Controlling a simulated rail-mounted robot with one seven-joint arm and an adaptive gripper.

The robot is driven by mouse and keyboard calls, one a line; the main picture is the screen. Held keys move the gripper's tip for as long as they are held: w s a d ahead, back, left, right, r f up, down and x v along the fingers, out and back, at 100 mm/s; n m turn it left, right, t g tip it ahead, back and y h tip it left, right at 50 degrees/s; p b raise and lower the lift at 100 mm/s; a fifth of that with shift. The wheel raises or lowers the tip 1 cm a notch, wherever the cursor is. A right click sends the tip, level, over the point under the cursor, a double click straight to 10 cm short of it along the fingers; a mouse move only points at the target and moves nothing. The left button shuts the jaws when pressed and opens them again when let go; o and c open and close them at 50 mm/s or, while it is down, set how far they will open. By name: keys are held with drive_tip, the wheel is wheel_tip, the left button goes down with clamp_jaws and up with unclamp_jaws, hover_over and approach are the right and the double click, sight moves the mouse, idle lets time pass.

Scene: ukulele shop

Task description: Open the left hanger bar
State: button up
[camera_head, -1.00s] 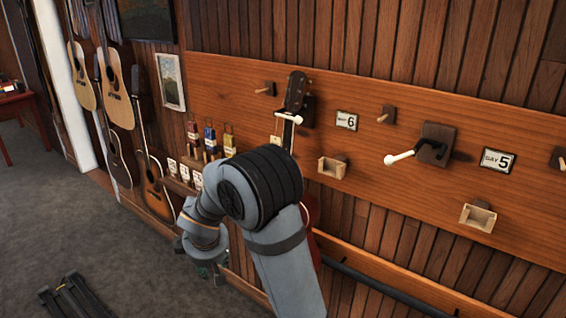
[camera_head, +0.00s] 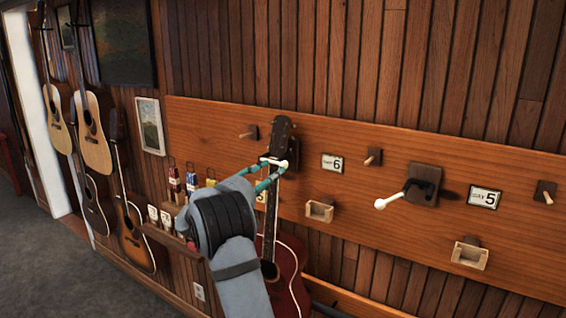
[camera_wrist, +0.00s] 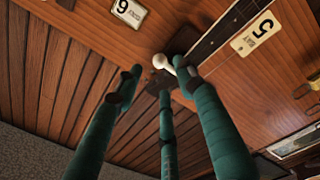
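The left hanger bar (camera_head: 270,161) is a short white bar with a rounded knob. It lies across the neck of a red-bodied instrument (camera_head: 285,280) hanging on the wall panel. In the wrist view the bar's white knob (camera_wrist: 160,61) shows between and beyond my fingertips. My gripper (camera_head: 268,176) has teal fingers and is at the bar, close to the neck. In the wrist view my gripper (camera_wrist: 157,82) has its fingers spread around the knob, with gaps visible. Whether any finger touches the bar cannot be told.
A second hanger (camera_head: 420,186) with a white-knobbed bar is to the right, holding no instrument. Small wooden holders (camera_head: 319,211) and pegs (camera_head: 373,156) stick out from the panel. Several guitars (camera_head: 92,130) hang at the left. Dark floor (camera_head: 45,250) is open at lower left.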

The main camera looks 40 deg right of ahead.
sight(282, 165)
drive_tip(key=p+x, duration=0.3)
drive_tip(key=x, duration=0.3)
drive_tip(key=shift+s+d+r, duration=0.1)
drive_tip(key=shift+d+r, duration=0.1)
drive_tip(key=shift+d, duration=0.05)
drive_tip(key=shift+w+d+f+p, duration=0.2)
drive_tip(key=shift+w+d+p, duration=0.1)
drive_tip(key=shift+d+p, duration=0.35)
drive_tip(key=shift+c, duration=0.8)
drive_tip(key=c, duration=0.7)
clamp_jaws()
